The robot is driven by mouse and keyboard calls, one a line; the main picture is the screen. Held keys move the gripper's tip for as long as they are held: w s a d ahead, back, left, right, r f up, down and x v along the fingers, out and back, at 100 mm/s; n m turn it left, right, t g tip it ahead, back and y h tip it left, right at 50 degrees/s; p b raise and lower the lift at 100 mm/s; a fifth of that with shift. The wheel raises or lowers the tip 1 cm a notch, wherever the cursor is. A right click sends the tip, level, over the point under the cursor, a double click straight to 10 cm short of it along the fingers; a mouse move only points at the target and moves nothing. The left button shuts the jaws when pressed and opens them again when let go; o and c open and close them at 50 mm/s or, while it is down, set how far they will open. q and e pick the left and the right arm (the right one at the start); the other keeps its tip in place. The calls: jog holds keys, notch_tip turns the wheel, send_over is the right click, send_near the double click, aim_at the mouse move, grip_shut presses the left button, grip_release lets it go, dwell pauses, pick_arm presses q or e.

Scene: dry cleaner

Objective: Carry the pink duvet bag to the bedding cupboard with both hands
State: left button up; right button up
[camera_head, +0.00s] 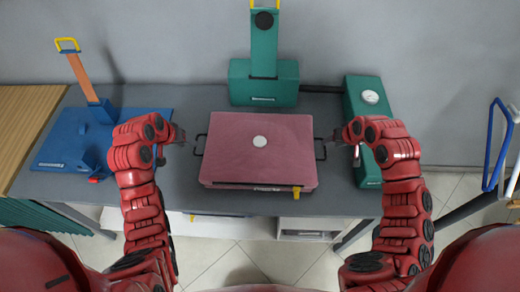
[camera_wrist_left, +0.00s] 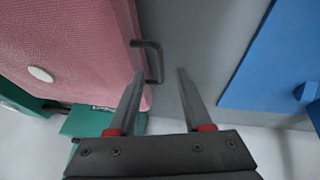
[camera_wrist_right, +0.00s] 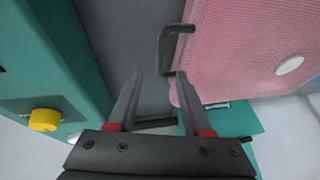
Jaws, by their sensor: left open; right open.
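The pink duvet bag (camera_head: 261,150) is a flat, boxy pink case with a white round spot on top and a dark handle on each side. It lies on the grey table (camera_head: 215,103). My left gripper (camera_head: 183,140) is open beside its left handle (camera_head: 199,145); that handle shows just beyond the fingers in the left wrist view (camera_wrist_left: 151,60). My right gripper (camera_head: 333,142) is open beside the right handle (camera_head: 321,149), which also shows in the right wrist view (camera_wrist_right: 166,48). Neither gripper holds anything. I cannot make out a bedding cupboard.
A blue device (camera_head: 70,142) with an orange lever stands left on the table. A green device (camera_head: 264,83) stands behind the bag. A green box with a gauge (camera_head: 359,108) is close to my right gripper. A blue-framed item (camera_head: 490,150) is far right.

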aim_at(325, 147)
pick_arm(q)
jog(key=x, duration=0.7)
jog(key=shift+f, duration=0.25)
pick_arm(e)
jog(key=x, duration=0.7)
jog(key=shift+f, duration=0.25)
jog(key=shift+w, duration=0.1)
pick_arm(q)
jog(key=shift+c, duration=0.3)
pick_arm(e)
jog(key=shift+c, duration=0.3)
pick_arm(q)
grip_shut()
pick_arm(e)
grip_shut()
pick_arm(q)
jog(key=shift+w+r, duration=0.1)
pick_arm(e)
jog(key=shift+r, duration=0.1)
